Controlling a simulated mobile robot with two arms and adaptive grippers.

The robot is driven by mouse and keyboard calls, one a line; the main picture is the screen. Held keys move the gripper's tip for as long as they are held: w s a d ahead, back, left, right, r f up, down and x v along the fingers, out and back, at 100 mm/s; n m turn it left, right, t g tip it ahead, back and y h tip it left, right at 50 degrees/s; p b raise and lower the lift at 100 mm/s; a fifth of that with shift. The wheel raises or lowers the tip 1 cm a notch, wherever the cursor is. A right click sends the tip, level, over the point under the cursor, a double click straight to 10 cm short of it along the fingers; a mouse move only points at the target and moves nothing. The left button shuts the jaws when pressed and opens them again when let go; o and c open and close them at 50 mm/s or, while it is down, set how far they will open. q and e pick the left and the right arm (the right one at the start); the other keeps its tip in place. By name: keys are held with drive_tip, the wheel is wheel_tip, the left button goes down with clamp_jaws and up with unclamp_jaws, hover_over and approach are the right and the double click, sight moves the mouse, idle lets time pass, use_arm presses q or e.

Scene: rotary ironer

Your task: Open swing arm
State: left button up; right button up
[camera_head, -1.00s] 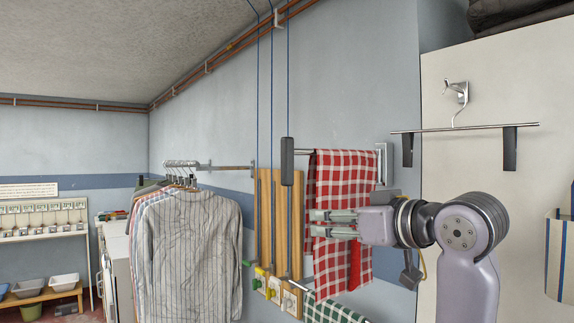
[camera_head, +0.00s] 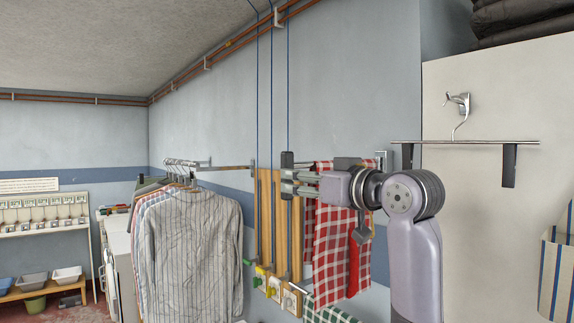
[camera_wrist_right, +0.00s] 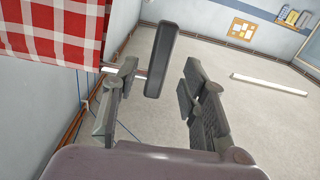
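The swing arm on the wall has a dark upright handle (camera_head: 287,160) at its outer end, and a red-and-white checked towel (camera_head: 330,250) hangs from its bar. My right gripper (camera_head: 288,182) is level with the handle's lower part and overlaps it in the head view. In the right wrist view the handle (camera_wrist_right: 162,58) shows between and just beyond the spread fingers of my right gripper (camera_wrist_right: 160,78), with gaps on both sides. The gripper is open. Most of the bar is hidden behind my gripper and the towel. My left gripper is not in view.
A rack of shirts (camera_head: 188,245) stands left of the swing arm. Wooden boards (camera_head: 266,215) are on the wall behind the gripper. A green checked cloth (camera_head: 330,315) hangs below.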

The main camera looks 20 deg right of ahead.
sight(287, 200)
drive_tip(key=p+x, duration=0.1)
drive_tip(key=x, duration=0.3)
drive_tip(key=shift+w+r+p, duration=0.1)
drive_tip(key=shift+w+p, duration=0.05)
drive_tip(key=shift+p, duration=0.2)
drive_tip(key=shift+w+a, duration=0.2)
drive_tip(key=shift+w, duration=0.3)
drive_tip(key=shift+c, duration=0.5)
clamp_jaws()
